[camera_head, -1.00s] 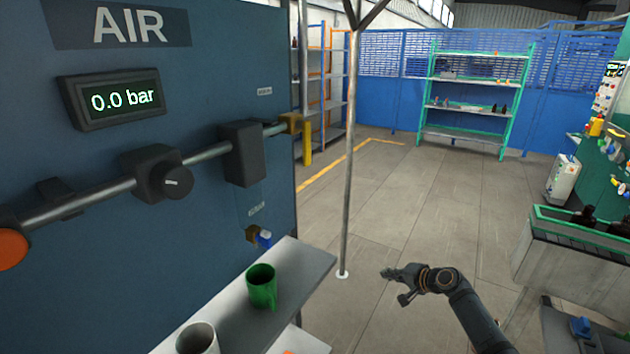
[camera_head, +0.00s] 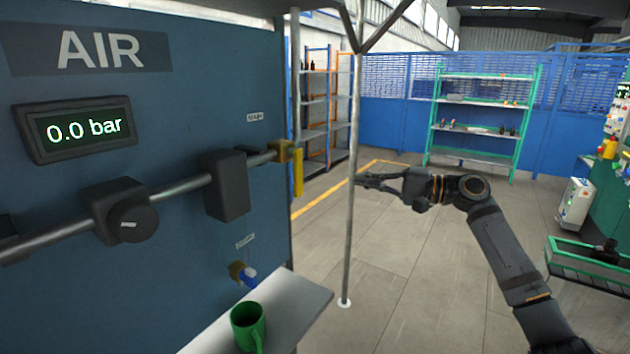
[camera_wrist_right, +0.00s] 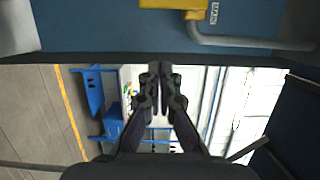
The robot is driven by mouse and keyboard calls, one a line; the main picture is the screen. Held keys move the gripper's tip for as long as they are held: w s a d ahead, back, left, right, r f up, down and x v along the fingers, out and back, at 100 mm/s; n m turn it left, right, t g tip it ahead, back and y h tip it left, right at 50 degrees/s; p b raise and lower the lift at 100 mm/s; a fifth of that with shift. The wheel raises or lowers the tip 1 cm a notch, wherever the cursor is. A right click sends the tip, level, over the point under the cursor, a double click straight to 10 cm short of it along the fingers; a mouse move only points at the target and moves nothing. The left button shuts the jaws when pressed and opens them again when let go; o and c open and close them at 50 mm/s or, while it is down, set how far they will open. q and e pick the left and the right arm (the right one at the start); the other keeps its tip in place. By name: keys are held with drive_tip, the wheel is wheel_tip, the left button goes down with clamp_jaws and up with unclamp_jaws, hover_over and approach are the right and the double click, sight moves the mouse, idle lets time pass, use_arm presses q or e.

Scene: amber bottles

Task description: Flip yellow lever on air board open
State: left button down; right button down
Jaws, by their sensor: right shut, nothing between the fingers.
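The air board (camera_head: 130,200) fills the left of the head view, and its display (camera_head: 80,130) reads 0.0 bar. The yellow lever (camera_head: 298,172) hangs straight down from the brass valve at the right end of the grey pipe. In the right wrist view the yellow lever (camera_wrist_right: 174,4) shows at the top edge, lying across the picture, beyond the fingertips and apart from them. My right gripper (camera_head: 362,181) is to the right of the lever at about its height, fingers pointing left, shut and empty. The fingertips also show in the wrist view (camera_wrist_right: 160,68). My left gripper is out of view.
A thin vertical pole (camera_head: 349,250) shows between lever and fingertips in the head view. A second valve with a blue handle (camera_head: 248,277) sits lower on the board. A green mug (camera_head: 248,326) stands on a white shelf (camera_head: 295,300). Open floor lies to the right.

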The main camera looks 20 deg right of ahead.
sight(295, 173)
drive_tip(key=w+a+p, duration=0.3)
drive_tip(key=a+p, duration=0.5)
drive_tip(key=a, duration=0.3)
drive_tip(key=shift+w+p, duration=0.35)
drive_tip(key=shift+w+f, duration=0.1)
